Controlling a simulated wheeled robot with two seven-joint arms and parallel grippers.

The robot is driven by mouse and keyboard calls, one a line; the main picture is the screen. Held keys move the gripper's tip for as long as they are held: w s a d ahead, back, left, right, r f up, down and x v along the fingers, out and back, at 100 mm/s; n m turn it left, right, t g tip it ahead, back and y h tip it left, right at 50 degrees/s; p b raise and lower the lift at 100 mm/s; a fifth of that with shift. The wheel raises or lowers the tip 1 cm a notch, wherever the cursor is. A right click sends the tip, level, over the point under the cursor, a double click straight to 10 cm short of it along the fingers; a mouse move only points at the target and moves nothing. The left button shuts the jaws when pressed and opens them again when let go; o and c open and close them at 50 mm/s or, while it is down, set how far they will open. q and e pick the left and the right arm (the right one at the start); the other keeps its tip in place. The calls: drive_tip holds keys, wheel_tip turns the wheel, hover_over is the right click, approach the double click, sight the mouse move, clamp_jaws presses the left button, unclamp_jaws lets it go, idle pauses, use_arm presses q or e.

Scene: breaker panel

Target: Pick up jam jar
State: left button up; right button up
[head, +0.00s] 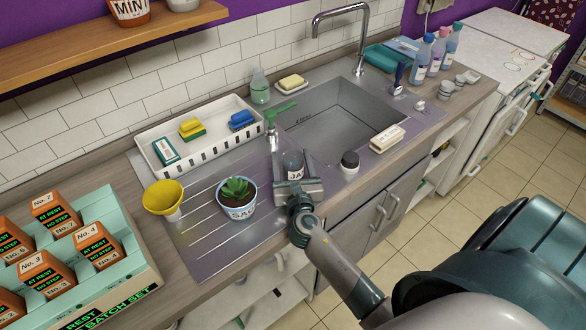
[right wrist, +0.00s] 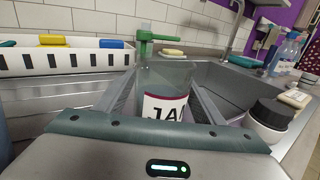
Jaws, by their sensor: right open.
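The jam jar (head: 292,166) stands upright on the metal drainboard, just left of the sink basin. It has a greyish clear body and a white label with dark letters starting "JA". My right gripper (head: 292,160) is open, with one finger on each side of the jar. In the right wrist view the jar (right wrist: 168,100) stands between the two fingers, with its lower part hidden behind the gripper body. I cannot tell whether either finger touches it. My left gripper is not in view.
A potted succulent (head: 237,198) and yellow funnel (head: 163,198) stand left of the jar. A black-lidded jar (head: 349,163) stands to its right. A green-handled tap (head: 272,122) and a white rack (head: 202,142) are behind. The sink basin (head: 343,117) is open at right.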

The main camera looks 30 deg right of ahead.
sight(292, 151)
drive_tip(key=shift+c, duration=0.7)
drive_tip(key=c, duration=1.3)
drive_tip(key=shift+r, duration=0.4)
drive_tip(key=shift+r, duration=1.65)
drive_tip(key=shift+s+a+r+b, duration=0.1)
drive_tip(key=shift+s+r, duration=1.05)
drive_tip(key=shift+s, duration=0.75)
drive_tip(key=shift+s+a+r+b, duration=0.15)
drive_tip(key=shift+s+r, duration=0.95)
drive_tip(key=shift+s, duration=0.85)
drive_tip(key=shift+s+a+r+b, duration=0.1)
drive_tip(key=shift+s+r, duration=1.05)
drive_tip(key=shift+s, duration=0.75)
drive_tip(key=shift+s+r, duration=0.1)
